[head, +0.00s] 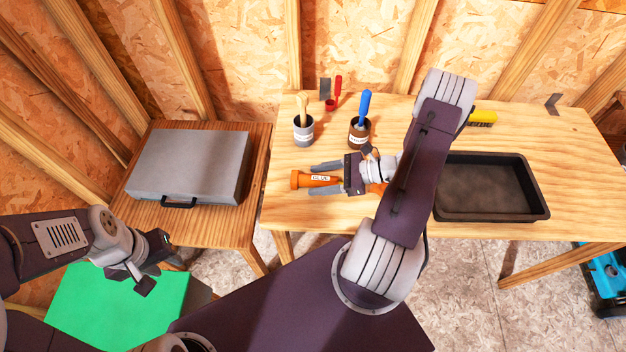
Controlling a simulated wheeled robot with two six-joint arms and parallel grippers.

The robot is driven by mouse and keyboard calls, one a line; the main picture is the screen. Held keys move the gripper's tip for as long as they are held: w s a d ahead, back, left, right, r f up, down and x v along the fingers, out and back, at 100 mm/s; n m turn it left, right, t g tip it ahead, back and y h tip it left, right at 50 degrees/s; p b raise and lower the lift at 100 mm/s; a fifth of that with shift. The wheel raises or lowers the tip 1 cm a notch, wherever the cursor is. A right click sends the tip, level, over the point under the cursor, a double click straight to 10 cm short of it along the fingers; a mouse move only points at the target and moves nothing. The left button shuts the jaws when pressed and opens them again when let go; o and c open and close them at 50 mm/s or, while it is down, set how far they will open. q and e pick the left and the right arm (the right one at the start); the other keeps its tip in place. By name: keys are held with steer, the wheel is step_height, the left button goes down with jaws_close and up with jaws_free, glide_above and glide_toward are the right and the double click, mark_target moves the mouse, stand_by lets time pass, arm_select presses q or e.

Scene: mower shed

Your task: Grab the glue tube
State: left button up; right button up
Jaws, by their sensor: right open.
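The orange glue tube (302,180) with a white label lies on the wooden workbench, left of its middle. My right gripper (324,179) is open and low over the bench, with one finger on the far side of the tube and one on the near side. Whether the fingers touch it cannot be told. Orange also shows beyond the gripper's wrist; what it belongs to is partly hidden. My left gripper (146,270) hangs at the lower left, away from the bench, and its opening is unclear.
On the workbench (572,190) are two labelled cans (304,135) (357,140) with handled tools, red-handled tools (337,88), a black tray (488,214) and a yellow item (483,119). A grey case (190,160) lies on a side table. A green-topped box (95,305) stands below.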

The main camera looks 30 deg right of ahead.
mark_target(322, 177)
steer(key=shift+w+a+f, duration=0.1)
steer(key=shift+a, duration=0.05)
jaws_close()
steer(key=r, duration=0.2)
steer(key=d+r, duration=0.1)
steer(key=r, duration=0.1)
steer(key=shift+r+p, duration=0.3)
steer(key=shift+r, duration=0.1)
steer(key=w+r+v, duration=0.1)
steer(key=w+v, duration=0.1)
steer(key=v, duration=1)
steer(key=shift+d+r, duration=0.25)
steer(key=shift+d, duration=0.1)
